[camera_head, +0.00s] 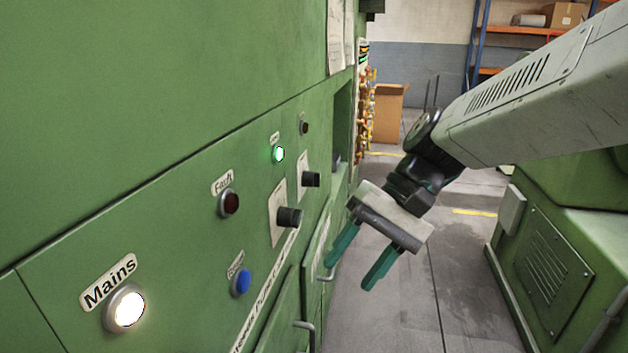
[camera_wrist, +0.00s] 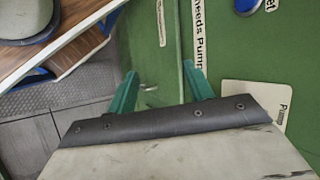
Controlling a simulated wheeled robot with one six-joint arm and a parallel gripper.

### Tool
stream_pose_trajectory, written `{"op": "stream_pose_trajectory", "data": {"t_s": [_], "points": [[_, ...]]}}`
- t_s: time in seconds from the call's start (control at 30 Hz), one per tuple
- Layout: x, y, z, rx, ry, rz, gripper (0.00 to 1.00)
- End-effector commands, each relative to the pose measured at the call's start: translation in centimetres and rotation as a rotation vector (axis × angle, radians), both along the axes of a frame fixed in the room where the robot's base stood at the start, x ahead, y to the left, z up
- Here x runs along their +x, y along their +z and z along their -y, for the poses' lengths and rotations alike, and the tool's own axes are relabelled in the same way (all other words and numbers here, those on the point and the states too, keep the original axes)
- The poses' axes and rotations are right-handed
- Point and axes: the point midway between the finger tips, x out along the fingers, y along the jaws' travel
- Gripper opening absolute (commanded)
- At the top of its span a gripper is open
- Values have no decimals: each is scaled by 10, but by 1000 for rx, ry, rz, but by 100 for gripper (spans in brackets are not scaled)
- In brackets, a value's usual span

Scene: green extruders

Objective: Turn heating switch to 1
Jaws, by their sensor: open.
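Two black rotary switches stick out of the green panel in the head view: a nearer switch (camera_head: 289,217) and a farther switch (camera_head: 311,179), each on a pale plate. I cannot read which one is for heating. My gripper (camera_head: 348,276) is open and empty, with two teal fingers. It hangs in front of the panel, to the right of and lower than both switches, apart from them. In the wrist view, my gripper (camera_wrist: 160,70) faces green panel surface; a pale plate with partly visible "Pump" lettering (camera_wrist: 258,98) lies to its right. No switch knob is visible there.
The panel also has a lit Mains lamp (camera_head: 125,308), a dark red lamp (camera_head: 229,203), a blue button (camera_head: 241,281) and a lit green lamp (camera_head: 278,154). Door handles (camera_head: 306,328) protrude below. Another green machine (camera_head: 570,250) stands right; open floor lies between.

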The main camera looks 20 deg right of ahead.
Motion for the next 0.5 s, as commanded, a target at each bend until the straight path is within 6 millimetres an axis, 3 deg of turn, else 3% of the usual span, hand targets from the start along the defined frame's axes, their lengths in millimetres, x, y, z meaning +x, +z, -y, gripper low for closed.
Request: {"op": "stream_pose_trajectory", "data": {"t_s": [0.17,0.3,0.5], "points": [[67,11,7,343,-207,-57,52],[122,18,33,587,-376,-42,52],[175,21,80,817,-563,17,52]]}}
